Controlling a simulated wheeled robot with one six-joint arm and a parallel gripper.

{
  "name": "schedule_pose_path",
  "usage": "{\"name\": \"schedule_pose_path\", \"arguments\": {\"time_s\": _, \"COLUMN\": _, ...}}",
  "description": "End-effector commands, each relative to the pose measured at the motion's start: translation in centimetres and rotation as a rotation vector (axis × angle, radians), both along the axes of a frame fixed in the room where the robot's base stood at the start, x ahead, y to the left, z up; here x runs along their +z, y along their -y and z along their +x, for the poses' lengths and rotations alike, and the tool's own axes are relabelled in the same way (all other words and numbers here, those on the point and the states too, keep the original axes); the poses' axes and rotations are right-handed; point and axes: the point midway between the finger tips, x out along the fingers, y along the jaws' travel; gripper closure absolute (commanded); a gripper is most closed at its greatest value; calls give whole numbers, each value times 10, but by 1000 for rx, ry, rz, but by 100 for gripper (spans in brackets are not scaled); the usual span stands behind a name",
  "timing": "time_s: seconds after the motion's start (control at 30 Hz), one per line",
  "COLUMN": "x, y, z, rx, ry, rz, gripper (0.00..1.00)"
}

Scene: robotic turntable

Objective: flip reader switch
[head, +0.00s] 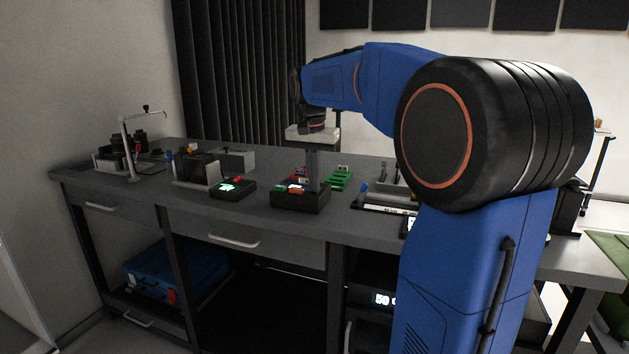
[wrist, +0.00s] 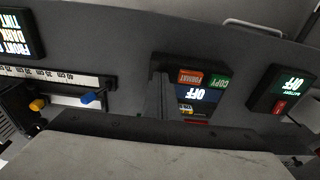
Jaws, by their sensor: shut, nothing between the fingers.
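A black box (head: 300,200) with coloured buttons and a small lit screen stands near the bench's front edge. In the wrist view this box (wrist: 211,73) shows an orange FORMAT button, a green COPY button and a screen reading OFF. I cannot read a reader label, and its switch cannot be made out clearly. My gripper (head: 313,184) points down at the right part of the box, its fingers shut and empty. In the wrist view a grey finger overlaps the box's left side; whether it touches is unclear.
A green rack (head: 341,180) stands right behind the gripper. A ruler strip (wrist: 55,76) and blue-tipped tool (wrist: 93,98) lie on the bench.

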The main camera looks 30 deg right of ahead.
Motion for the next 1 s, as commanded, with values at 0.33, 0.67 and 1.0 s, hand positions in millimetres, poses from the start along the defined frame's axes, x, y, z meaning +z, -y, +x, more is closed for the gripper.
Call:
{"name": "schedule_pose_path", "arguments": {"time_s": 0.33, "x": -9, "y": 11, "z": 7, "rx": -1, "ry": -22, "rz": 5, "gripper": 100}}
{"name": "schedule_pose_path", "arguments": {"time_s": 0.67, "x": -8, "y": 14, "z": 9, "rx": -2, "ry": -18, "rz": 0, "gripper": 100}}
{"name": "schedule_pose_path", "arguments": {"time_s": 1.0, "x": 27, "y": 13, "z": 0, "rx": 0, "ry": -8, "rz": 0, "gripper": 100}}
